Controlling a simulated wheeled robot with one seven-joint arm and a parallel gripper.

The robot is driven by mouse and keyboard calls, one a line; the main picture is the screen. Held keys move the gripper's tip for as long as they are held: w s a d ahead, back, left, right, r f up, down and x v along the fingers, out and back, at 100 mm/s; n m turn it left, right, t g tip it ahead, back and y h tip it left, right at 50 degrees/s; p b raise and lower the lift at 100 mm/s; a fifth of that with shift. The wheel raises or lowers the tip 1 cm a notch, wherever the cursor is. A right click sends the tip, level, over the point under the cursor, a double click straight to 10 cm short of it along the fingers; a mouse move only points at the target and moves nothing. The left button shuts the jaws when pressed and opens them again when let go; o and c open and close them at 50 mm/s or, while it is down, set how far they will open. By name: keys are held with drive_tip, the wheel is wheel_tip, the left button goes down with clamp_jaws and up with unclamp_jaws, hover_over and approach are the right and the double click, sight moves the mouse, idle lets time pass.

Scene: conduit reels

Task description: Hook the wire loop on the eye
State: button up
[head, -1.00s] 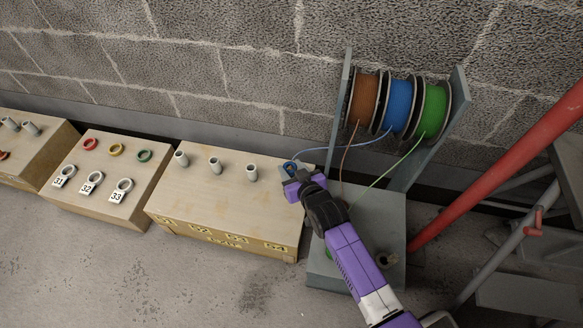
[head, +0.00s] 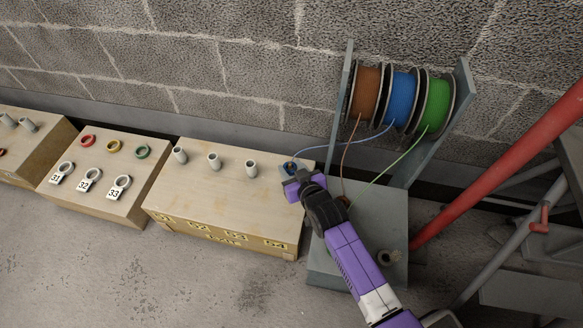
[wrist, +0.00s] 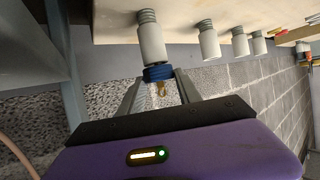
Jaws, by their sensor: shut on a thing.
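My gripper (head: 291,179) is shut on a blue collar (wrist: 158,72) with a small brass-coloured part (wrist: 161,90) between the fingers. The blue collar also shows in the head view (head: 289,166), at the right end of the wooden box. The wrist view shows the collar at the free end of a grey stub (wrist: 150,40); I cannot tell whether it is around the stub or only touching it. A blue wire (head: 345,146) runs from the blue reel (head: 404,100) to the collar. I cannot make out a separate wire loop or eye.
The wooden box (head: 215,192) carries more grey stubs (head: 214,161) to the left of my gripper. A second box (head: 90,195) holds coloured rings and numbered tags. Brown (head: 367,92) and green (head: 437,103) reels flank the blue one. A red pole (head: 490,180) slants at the right.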

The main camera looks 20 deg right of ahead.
drive_tip(key=shift+f, duration=0.15)
drive_tip(key=o, duration=1.9)
wheel_tip(320, 180, up, 10)
drive_tip(key=p, duration=0.9)
